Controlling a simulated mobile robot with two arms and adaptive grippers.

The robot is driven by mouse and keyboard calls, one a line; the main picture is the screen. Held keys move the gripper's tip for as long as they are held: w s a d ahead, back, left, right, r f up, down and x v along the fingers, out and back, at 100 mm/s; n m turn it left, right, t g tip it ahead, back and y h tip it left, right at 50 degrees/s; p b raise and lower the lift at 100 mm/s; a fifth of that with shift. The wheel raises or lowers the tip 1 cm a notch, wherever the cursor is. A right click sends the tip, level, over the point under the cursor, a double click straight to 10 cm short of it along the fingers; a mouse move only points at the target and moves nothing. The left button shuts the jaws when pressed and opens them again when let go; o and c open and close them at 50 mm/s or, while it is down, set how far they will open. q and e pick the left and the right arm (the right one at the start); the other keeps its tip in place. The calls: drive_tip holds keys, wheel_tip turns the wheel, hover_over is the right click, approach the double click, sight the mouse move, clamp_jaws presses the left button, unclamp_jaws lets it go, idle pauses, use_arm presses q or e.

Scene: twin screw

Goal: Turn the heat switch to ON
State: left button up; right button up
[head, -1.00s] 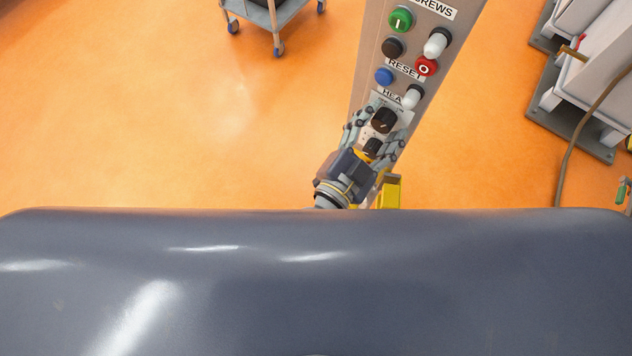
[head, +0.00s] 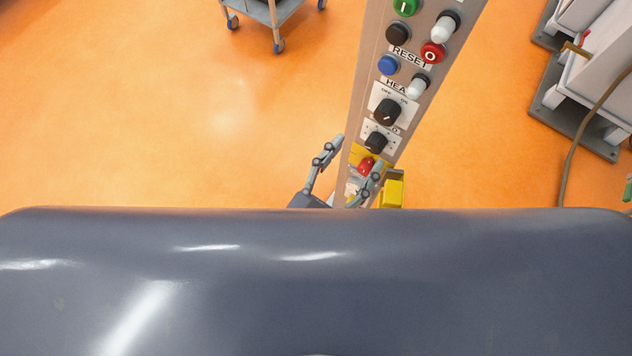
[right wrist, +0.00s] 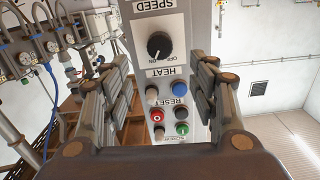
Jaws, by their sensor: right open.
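The heat switch (head: 388,110) is a black rotary knob on a white plate marked OFF and ON, under the HEAT label on the grey control panel (head: 357,100). It also shows upside down in the right wrist view (right wrist: 160,45). My left gripper is not in view.
A second black knob (head: 376,141) sits just below the heat switch, with a red button (head: 367,166) on yellow beneath. Blue (head: 388,65), white and red (head: 432,52) buttons lie above. A cart (head: 265,12) stands far back. Orange floor left of the panel is clear.

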drive_tip(key=w+a+f+n+t+y+b, duration=0.2)
drive_tip(key=w+a+f+n+t+y, duration=0.15)
drive_tip(key=f, duration=0.25)
drive_tip(key=w+a+f+n+t+y+b, duration=0.25)
drive_tip(key=f+n+y, duration=0.2)
drive_tip(key=f, duration=0.25)
wheel_tip(320, 180, down, 21)
drive_tip(key=n+g+y+b, duration=0.2)
drive_tip(key=n+g+y, duration=0.2)
drive_tip(key=g+y, duration=0.1)
drive_tip(key=shift+s+r+n+y, duration=0.2)
drive_tip(key=shift+s+n+y, duration=0.1)
drive_tip(key=shift+y, duration=0.4)
